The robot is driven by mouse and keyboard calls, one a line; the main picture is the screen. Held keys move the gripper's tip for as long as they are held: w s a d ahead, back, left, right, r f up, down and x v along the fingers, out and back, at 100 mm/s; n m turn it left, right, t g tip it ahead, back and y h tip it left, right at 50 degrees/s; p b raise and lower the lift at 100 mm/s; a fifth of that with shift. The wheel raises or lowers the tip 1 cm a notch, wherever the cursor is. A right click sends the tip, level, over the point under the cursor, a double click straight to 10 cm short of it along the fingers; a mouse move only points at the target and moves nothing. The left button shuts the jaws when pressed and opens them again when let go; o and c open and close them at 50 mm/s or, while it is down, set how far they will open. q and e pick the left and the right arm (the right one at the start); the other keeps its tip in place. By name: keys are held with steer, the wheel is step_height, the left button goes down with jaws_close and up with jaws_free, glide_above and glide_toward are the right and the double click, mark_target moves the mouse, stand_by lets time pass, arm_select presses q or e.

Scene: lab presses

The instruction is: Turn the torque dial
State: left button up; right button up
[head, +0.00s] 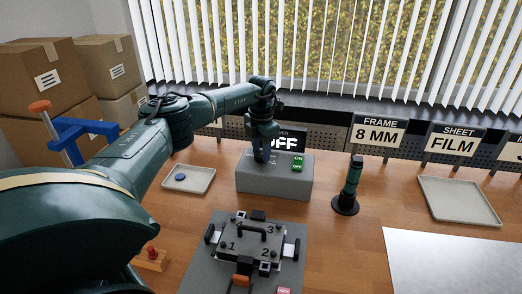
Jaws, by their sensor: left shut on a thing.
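My right gripper is out of view.
A dark green handheld driver (352,180) stands upright in a round base right of the box. A clamped plate fixture (246,240) with numbered corners is in front. A shallow tray (203,182) holds a blue disc. An empty tray (459,203) and a white sheet (455,262) lie right.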

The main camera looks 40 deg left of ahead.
arm_select(q)
steer(key=shift+m, duration=1)
steer(key=shift+r, duration=0.1)
steer(key=o, duration=1)
